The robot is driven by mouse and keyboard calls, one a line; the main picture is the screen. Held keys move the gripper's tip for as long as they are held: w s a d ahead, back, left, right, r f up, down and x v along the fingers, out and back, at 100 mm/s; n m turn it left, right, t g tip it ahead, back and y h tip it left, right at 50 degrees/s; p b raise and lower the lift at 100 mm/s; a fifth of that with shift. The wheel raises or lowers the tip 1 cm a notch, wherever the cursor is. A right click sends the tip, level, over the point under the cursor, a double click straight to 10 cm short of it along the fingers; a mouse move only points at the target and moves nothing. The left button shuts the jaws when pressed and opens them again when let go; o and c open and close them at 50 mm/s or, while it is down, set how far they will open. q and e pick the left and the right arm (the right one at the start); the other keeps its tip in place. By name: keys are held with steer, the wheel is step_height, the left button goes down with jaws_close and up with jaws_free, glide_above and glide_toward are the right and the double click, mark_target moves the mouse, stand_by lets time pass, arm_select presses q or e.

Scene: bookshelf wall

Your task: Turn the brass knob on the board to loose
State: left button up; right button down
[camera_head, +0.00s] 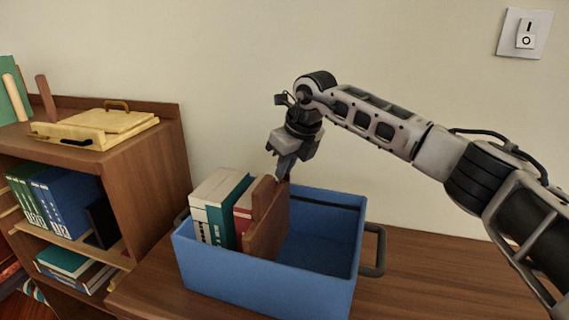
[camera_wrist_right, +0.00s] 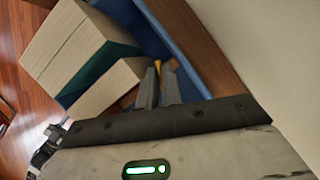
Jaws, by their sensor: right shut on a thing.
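The brown wooden board (camera_head: 263,232) stands upright across the blue crate (camera_head: 325,285), with books to its left. My right gripper (camera_head: 277,178) points down at the board's upper right side. In the right wrist view its fingers (camera_wrist_right: 159,72) are close together, with a small brass-yellow bit (camera_wrist_right: 158,65) at their tips. The gripper is shut on this bit, which looks like the brass knob. The fingers hide most of the knob, so its turn position cannot be read. My left gripper is not in view.
Pale and teal books (camera_head: 222,205) and a red one (camera_head: 243,213) fill the crate's left part; its right part is empty. A wooden bookshelf (camera_head: 150,165) stands to the left. The wall is close behind, with a switch (camera_head: 525,35) upper right.

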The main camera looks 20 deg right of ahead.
steer(key=n, duration=0.1)
steer(key=n+p, duration=0.1)
steer(key=shift+d+r+n+g+y, duration=0.1)
steer(key=shift+r+n+g+y, duration=0.1)
steer(key=shift+n+g+y, duration=0.15)
steer(key=shift+n+y+p, duration=0.35)
steer(key=shift+n+p, duration=0.05)
steer(key=shift+n, duration=0.45)
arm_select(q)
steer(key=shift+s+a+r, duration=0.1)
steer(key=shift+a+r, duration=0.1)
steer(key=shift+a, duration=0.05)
arm_select(e)
steer(key=shift+w+f+n+g, duration=0.1)
steer(key=shift+n+g, duration=0.15)
steer(key=shift+n, duration=0.05)
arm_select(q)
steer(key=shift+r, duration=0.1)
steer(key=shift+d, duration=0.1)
arm_select(e)
steer(key=c, duration=1.6)
jaws_free()
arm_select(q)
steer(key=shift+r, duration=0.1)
